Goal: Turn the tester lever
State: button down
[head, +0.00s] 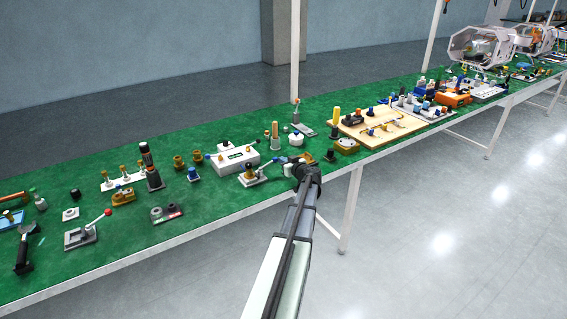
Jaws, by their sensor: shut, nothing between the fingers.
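My arm reaches from the bottom of the view to the front edge of the green-topped bench (215,205). My gripper (290,165) is at its end, low over the bench; it is shut and empty, and its fingertips are small and partly hidden. Just left of it stands a small device with a pale base plate (252,181), a brass part with a dark top (249,170), and a thin lever (267,164) slanting up toward my gripper. I cannot tell whether gripper and lever touch. I cannot tell for sure that this device is the tester.
A white box (236,161) stands behind the device. Another lever with a red knob (107,213) rises from a grey base (80,239) at the left. A wooden board (375,138) with fittings lies to the right. Bare green surface lies front left of the device.

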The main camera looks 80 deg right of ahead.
jog(key=s+a+r, duration=0.1)
jog(key=s+a, duration=0.1)
jog(key=s, duration=0.4)
jog(key=s+a+r, duration=0.2)
jog(key=s+a, duration=0.1)
jog(key=s, duration=0.4)
jog(key=w+d+r+n+y, duration=0.25)
jog(key=d+r, duration=0.25)
jog(key=r, duration=0.4)
jog(key=a+f+n+g+y, duration=0.2)
jog(key=a+f+y, duration=0.2)
jog(key=f+y, duration=0.15)
jog(key=shift+h, duration=0.3)
jog(key=x, duration=1)
jog(key=shift+s+f, duration=0.1)
jog(key=shift+f, duration=0.05)
jog(key=shift+w+d+r, duration=0.15)
jog(key=shift+w+d, duration=0.05)
jog(key=shift+w, duration=0.3)
jog(key=shift+w+d+r, duration=0.2)
jog(key=shift+w, duration=0.3)
jog(key=shift+w+d+r, duration=0.15)
jog(key=shift+w+d, duration=0.1)
jog(key=shift+w, duration=0.45)
